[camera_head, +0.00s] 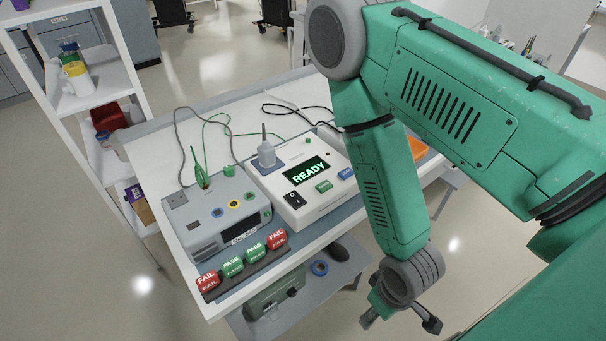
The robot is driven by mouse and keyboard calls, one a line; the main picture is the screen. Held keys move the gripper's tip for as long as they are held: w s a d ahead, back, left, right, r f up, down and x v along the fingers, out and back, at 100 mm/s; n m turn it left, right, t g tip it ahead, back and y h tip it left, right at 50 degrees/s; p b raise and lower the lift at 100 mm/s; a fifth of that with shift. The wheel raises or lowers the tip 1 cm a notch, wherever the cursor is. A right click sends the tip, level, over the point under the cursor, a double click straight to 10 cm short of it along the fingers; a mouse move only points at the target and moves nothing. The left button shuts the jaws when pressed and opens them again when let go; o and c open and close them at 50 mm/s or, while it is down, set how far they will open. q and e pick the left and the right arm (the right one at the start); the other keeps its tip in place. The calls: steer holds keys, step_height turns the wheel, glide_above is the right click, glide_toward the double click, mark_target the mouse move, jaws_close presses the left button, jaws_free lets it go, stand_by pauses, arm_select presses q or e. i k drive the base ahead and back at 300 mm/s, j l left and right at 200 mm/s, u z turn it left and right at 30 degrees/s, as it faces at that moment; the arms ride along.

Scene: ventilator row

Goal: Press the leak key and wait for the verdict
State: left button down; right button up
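The white tester (299,173) stands on the bench, and its dark display reads READY in green. On its face are a green key (324,186), a blue key (345,173) and a black rocker switch (295,200). The key labels are too small to read, so I cannot tell which is the leak key. My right gripper (401,322) hangs past the bench's front edge, to the lower right of the tester and apart from it. Its fingers are spread and empty. My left gripper is out of view.
A grey device (221,215) stands left of the tester. A dark rack with red FAIL blocks (208,281) and green PASS blocks (232,266) lies along the bench front. Cables loop behind. My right arm hides the bench's right side, where an orange item (417,148) shows.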

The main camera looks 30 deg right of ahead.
mark_target(343, 174)
steer(key=z, duration=1.25)
steer(key=i+l+u, duration=0.25)
steer(key=l, duration=0.25)
steer(key=i+l+u, duration=0.1)
steer(key=l+u, duration=0.15)
steer(key=l, duration=0.25)
steer(key=l+u, duration=0.25)
steer(key=l, duration=0.25)
steer(key=i+l+u, duration=0.1)
steer(key=l+u, duration=0.15)
steer(key=l, duration=0.35)
